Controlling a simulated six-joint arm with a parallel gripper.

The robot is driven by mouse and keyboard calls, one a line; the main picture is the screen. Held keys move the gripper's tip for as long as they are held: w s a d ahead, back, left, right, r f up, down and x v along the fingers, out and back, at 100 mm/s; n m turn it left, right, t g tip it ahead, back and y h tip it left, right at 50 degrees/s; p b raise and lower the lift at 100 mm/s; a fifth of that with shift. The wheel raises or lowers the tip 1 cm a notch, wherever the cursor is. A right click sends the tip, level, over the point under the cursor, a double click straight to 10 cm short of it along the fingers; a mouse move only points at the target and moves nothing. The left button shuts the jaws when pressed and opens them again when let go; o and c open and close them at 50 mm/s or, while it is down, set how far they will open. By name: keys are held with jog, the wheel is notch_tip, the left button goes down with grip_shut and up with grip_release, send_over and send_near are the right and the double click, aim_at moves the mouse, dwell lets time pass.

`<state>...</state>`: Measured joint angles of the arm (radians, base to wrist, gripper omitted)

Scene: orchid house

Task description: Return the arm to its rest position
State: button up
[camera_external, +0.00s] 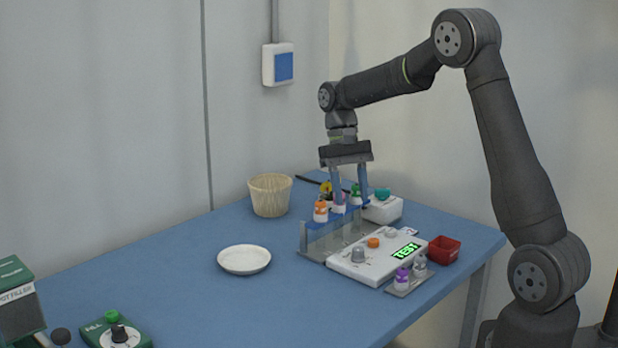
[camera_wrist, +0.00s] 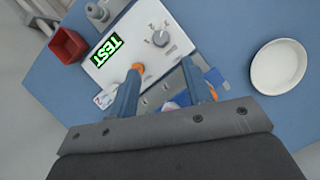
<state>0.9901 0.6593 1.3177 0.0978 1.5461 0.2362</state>
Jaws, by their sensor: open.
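My gripper (camera_external: 351,196) points down over the clear vial rack (camera_external: 318,240) at the back right of the table. Its two fingers are apart. Vials stand in the rack, among them one with an orange cap (camera_external: 320,207) and one with a green cap (camera_external: 356,190). The fingertips overlap the vials in the external view, so I cannot tell whether they touch one. In the wrist view the gripper (camera_wrist: 158,72) shows two blue fingers with a gap between them, and the rack is mostly hidden behind my gripper body.
A white tester (camera_external: 375,262) reading "TEST" stands before the rack, near a red bin (camera_external: 444,250) and a small vial holder (camera_external: 410,284). A white dish (camera_external: 244,260) and a woven basket (camera_external: 270,196) lie left. The blue table (camera_external: 190,285) is clear at front centre.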

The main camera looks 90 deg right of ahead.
aim_at(359, 248)
jog(key=x, duration=1.2)
jog(key=shift+f, duration=0.1)
jog(key=shift+w+d+r+n+g, duration=0.1)
jog(key=shift+r+n+g, duration=0.15)
jog(key=shift+n, duration=0.35)
jog(key=shift+n+g+h, duration=0.3)
jog(key=shift+n+g, duration=0.15)
jog(key=shift+n, duration=0.65)
jog(key=n+h, duration=0.1)
jog(key=n, duration=0.1)
jog(key=n+g, duration=0.1)
jog(key=n, duration=0.2)
jog(key=shift+w+n+h, duration=0.1)
jog(key=shift+n+h, duration=0.2)
jog(key=shift+h, duration=0.1)
jog(key=n, duration=0.1)
jog(key=n+h, duration=0.1)
jog(key=n, duration=0.2)
jog(key=shift+a+n+g+h, duration=0.3)
jog(key=shift+g+h, duration=0.1)
jog(key=n+h, duration=0.1)
jog(key=n, duration=0.1)
jog(key=n+h, duration=0.1)
jog(key=n, duration=0.2)
jog(key=shift+a+t, duration=0.1)
jog(key=shift+t, duration=0.2)
